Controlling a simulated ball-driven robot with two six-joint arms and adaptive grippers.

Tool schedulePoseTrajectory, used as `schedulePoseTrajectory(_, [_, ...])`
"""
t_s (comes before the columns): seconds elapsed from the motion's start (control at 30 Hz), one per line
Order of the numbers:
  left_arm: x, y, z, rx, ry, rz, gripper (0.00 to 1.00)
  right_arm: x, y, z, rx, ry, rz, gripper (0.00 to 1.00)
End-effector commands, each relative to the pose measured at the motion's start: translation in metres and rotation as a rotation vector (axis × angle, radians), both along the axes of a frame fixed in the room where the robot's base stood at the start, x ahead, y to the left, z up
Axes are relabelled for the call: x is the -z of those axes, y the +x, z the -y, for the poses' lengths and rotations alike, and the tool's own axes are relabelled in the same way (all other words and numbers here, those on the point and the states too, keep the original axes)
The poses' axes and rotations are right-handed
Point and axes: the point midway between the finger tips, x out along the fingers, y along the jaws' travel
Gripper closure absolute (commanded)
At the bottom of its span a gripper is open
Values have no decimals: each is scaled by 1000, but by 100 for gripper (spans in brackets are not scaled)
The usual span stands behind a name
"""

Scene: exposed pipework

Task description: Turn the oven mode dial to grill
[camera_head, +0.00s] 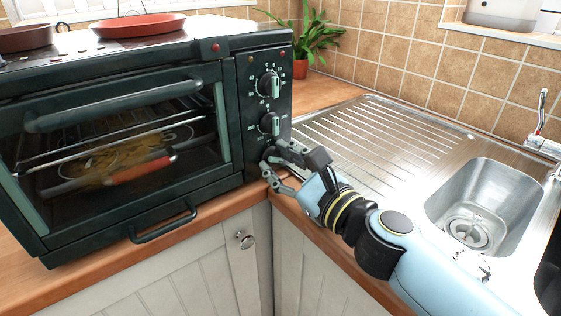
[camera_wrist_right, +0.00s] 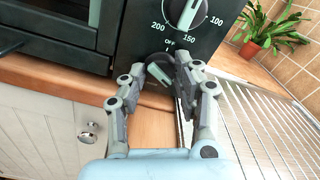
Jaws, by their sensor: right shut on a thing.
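The dark green oven (camera_head: 241,170) has a column of dials on its right-hand panel. The upper dial (camera_head: 268,84) and the middle dial (camera_head: 269,123) are visible in the head view. My right gripper (camera_head: 270,163) is at the bottom of this panel. In the right wrist view, my right gripper (camera_wrist_right: 160,70) has its fingers on both sides of the lowest dial (camera_wrist_right: 155,76), shut on it. "OFF" shows above this dial; its other markings are hidden or unreadable. A temperature dial (camera_wrist_right: 187,12) sits just above. My left gripper is not in view.
The steel draining board (camera_head: 345,140) and sink (camera_head: 480,205) lie to the right. A potted plant (camera_head: 300,68) stands behind the oven. Red pans (camera_head: 138,25) rest on top of the oven. The oven door handle (camera_head: 115,105) sticks out left of the panel.

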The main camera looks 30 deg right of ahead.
Motion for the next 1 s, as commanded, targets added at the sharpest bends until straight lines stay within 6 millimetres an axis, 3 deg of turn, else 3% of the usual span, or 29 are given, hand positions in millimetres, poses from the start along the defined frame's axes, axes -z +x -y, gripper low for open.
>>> schedulePoseTrajectory(0.57, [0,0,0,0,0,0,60,3,-1,0,0,27,-9,100])
schedulePoseTrajectory(0.6, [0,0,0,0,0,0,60,3,-1,0,0,27,-9,64])
schedulePoseTrajectory(0.7, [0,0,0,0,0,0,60,2,-1,0,1,27,-8,51])
schedulePoseTrajectory(0.77, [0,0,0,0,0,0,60,2,-1,0,0,27,-7,46])
schedulePoseTrajectory(1.0, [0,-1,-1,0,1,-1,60,1,-1,0,0,26,-6,46])
